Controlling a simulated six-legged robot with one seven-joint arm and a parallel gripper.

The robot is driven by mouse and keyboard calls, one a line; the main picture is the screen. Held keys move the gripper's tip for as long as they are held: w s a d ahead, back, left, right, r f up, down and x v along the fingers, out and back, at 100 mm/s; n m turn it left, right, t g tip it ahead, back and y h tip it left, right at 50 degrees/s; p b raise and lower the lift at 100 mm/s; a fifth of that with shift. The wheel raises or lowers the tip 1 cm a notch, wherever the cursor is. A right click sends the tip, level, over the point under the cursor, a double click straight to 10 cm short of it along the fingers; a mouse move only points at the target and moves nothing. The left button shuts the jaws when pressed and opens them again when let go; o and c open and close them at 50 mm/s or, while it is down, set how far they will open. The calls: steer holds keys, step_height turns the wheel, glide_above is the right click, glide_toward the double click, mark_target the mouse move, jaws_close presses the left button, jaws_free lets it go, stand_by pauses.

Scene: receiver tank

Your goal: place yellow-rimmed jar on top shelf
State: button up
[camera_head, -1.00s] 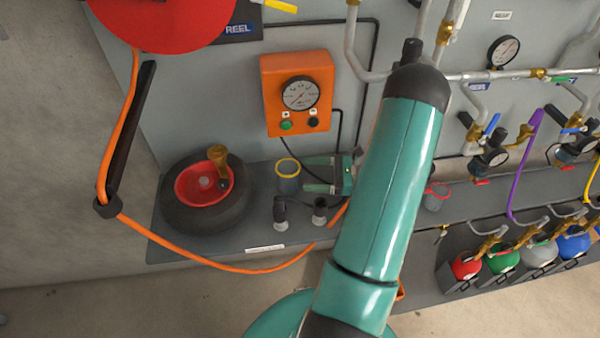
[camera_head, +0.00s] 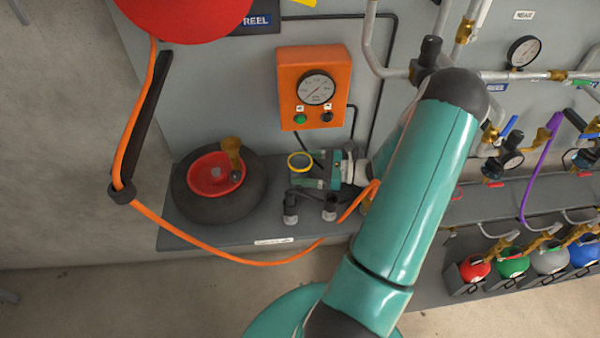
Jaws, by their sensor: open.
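The yellow-rimmed jar (camera_head: 300,162) stands on the low grey ledge (camera_head: 210,236) beside the black wheel. Its yellow rim shows, and most of its body is hidden. My gripper (camera_head: 300,173) is open and reaches in from the right. Its fingers lie at the jar, one on the far side and one on the near side; whether they touch it I cannot tell. A raised grey shelf (camera_head: 525,190) runs along the panel at right, above several coloured balls. My teal arm hides the shelf's left part.
A black wheel with a red hub (camera_head: 215,185) sits left of the jar. Two dark fittings (camera_head: 291,208) stand in front of it. An orange hose (camera_head: 215,252) loops across the front. An orange gauge box (camera_head: 314,87) is behind. Pipes and valves crowd the right.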

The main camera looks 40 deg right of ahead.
steer(key=shift+w+a, duration=0.3)
steer(key=c, duration=1.2)
steer(key=shift+o, duration=0.2)
steer(key=shift+r, duration=0.5)
steer(key=shift+s+d+r, duration=0.1)
steer(key=shift+s+d, duration=0.2)
steer(key=v, duration=1.2)
steer(key=shift+s+d+r, duration=0.1)
steer(key=shift+s+d, duration=0.1)
steer(key=shift+d, duration=0.05)
step_height(320, 180, up, 14)
steer(key=shift+a+f, duration=0.15)
steer(key=shift+f, duration=0.05)
